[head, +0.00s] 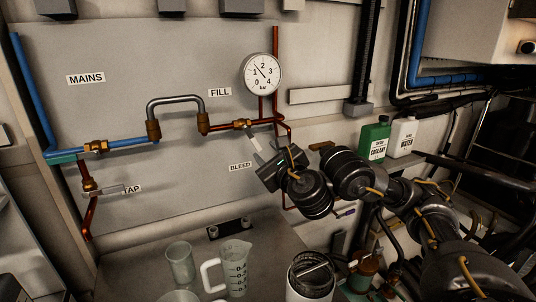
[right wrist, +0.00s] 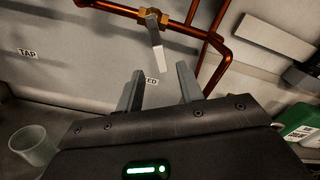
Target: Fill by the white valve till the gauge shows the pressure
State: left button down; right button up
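The white valve lever (head: 254,141) hangs down, slightly tilted, from a brass body (head: 241,124) under the FILL label (head: 220,92). It also shows in the right wrist view (right wrist: 158,50). The round gauge (head: 263,74) is marked 0 to 4 bar; its needle points up and left, between 1 and 2. My right gripper (head: 264,160) is just below the lever. In the right wrist view its two fingers (right wrist: 160,70) are apart, with the lever's lower end showing between the tips; I cannot tell whether they touch. My left gripper is not in view.
A looped grey hose (head: 174,100) joins the blue mains pipe and copper pipe. A BLEED label (head: 240,167) is left of my right gripper. A measuring jug (head: 236,268), a cup (head: 180,262) and an open canister (head: 311,276) stand below. Green and white jugs (head: 374,140) stand right.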

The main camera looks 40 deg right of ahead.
dwell(0.4)
jog(key=w+a+m+g+y+p, duration=0.1)
jog(key=a+m+g+y+p, duration=0.1)
jog(key=a+m+y+p, duration=0.4)
jog(key=m+t+h+p, duration=0.2)
jog(key=m+h+p, duration=0.75)
jog(key=m, duration=2.05)
send_near(257, 144)
jog(key=w+d+y+p, duration=0.1)
jog(key=w+p, duration=0.1)
jog(key=w, duration=0.1)
jog(key=w+d+y+p, duration=0.1)
jog(key=w+p, duration=0.2)
jog(key=w+d+r+y+p, duration=0.1)
jog(key=w+p, duration=0.1)
jog(key=w, duration=0.1)
jog(key=shift+d+y, duration=0.25)
jog(key=shift+w, duration=0.45)
jog(key=shift+f, duration=0.1)
grip_shut()
